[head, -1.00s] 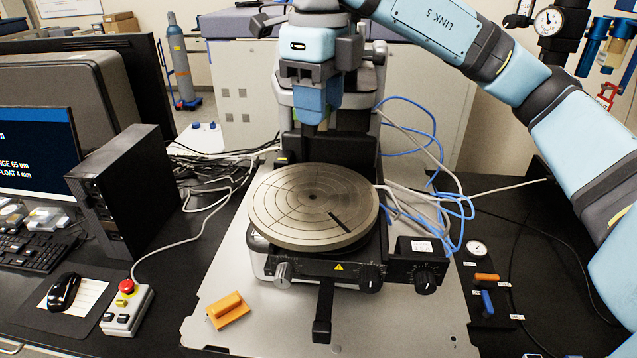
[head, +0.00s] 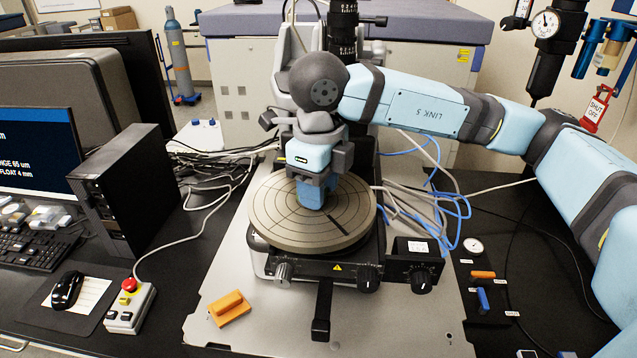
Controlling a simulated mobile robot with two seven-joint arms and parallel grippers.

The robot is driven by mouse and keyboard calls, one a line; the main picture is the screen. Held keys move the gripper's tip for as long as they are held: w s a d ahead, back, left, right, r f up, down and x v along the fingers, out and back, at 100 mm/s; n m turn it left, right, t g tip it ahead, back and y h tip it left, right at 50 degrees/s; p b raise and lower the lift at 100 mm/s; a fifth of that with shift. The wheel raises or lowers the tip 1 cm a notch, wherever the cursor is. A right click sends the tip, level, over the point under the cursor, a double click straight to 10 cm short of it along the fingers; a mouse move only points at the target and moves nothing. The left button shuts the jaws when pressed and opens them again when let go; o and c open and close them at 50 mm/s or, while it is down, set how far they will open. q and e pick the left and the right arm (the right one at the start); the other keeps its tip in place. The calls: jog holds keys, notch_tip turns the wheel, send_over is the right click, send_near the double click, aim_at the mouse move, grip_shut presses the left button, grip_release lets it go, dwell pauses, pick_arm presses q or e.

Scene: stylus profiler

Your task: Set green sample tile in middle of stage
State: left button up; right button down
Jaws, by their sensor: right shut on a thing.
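The round grey stage (head: 272,228) with engraved rings and lines sits in the centre of the head view. My right gripper (head: 312,203) points down over the middle of the stage, its blue fingers shut. The green sample tile is between or under these fingers and is almost wholly hidden by them. I cannot tell whether the tile touches the stage. A dark slot shows on the stage front right of the gripper. My left gripper is not in view.
The profiler's black column and lens (head: 343,30) stand behind my wrist. An orange-handled block (head: 230,308) lies on the grey base plate at front left. Blue and white cables (head: 440,210) run right of the stage. Control knobs (head: 369,278) line its front.

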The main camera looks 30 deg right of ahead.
jog(key=shift+f+b, duration=0.25)
jog(key=shift+b, duration=0.1)
jog(key=c, duration=0.7)
grip_release()
jog(key=shift+r, duration=0.1)
jog(key=shift+o, duration=0.2)
jog(key=shift+r+p, duration=0.3)
jog(key=shift+p, duration=0.15)
jog(key=shift+r+b, duration=0.3)
jog(key=shift+b, duration=0.05)
notch_tip(320, 180, up, 11)
jog(key=b, duration=0.2)
